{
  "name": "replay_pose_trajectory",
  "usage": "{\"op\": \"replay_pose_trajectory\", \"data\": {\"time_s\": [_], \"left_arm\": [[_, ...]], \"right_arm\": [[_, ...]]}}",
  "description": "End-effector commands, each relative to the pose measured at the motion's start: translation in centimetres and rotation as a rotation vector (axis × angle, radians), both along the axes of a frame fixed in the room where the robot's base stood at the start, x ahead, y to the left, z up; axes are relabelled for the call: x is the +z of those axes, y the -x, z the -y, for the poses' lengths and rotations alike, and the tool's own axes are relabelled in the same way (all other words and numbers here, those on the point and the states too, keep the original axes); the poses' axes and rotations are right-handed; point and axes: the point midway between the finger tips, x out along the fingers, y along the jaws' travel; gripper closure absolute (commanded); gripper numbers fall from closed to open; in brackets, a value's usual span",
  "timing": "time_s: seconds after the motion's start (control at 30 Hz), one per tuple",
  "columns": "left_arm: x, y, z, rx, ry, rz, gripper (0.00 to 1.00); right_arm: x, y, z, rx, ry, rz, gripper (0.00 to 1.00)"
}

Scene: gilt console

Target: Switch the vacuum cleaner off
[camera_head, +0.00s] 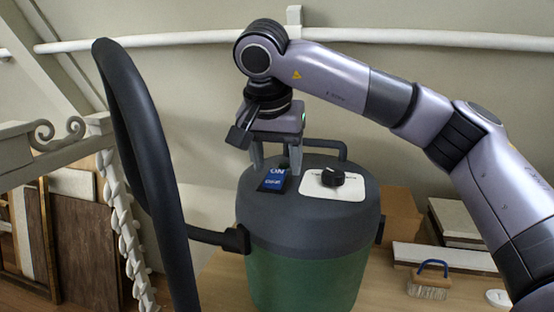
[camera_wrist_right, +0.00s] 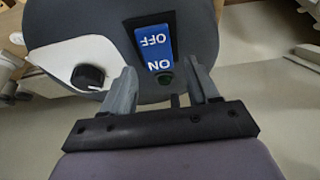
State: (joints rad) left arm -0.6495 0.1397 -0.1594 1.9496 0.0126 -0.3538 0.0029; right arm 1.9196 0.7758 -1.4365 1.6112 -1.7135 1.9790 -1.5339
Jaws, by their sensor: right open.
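A black knob (camera_head: 332,176) on a white plate is beside the switch. My right gripper (camera_head: 276,170) is open and empty, with its fingers pointing down over the lid at the ON end of the switch. In the right wrist view its fingertips (camera_wrist_right: 165,82) are spread around that end. Contact cannot be told.
The black hose (camera_head: 150,150) arches up on the left side of the vacuum.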

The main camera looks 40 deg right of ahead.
Motion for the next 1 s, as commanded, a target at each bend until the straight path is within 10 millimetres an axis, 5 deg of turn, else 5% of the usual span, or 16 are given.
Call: {"op": "replay_pose_trajectory", "data": {"time_s": [0.43, 1.0], "left_arm": [[1.2, 0.0, 0.0, 0.000, 0.000, 0.000, 1.00], [1.2, 0.0, 0.0, 0.000, 0.000, 0.001, 1.00]], "right_arm": [[5.6, 1.4, -1.7, 0.000, 0.002, 0.004, 0.40], [6.2, 1.7, -2.0, 0.000, 0.001, 0.001, 0.40]]}}
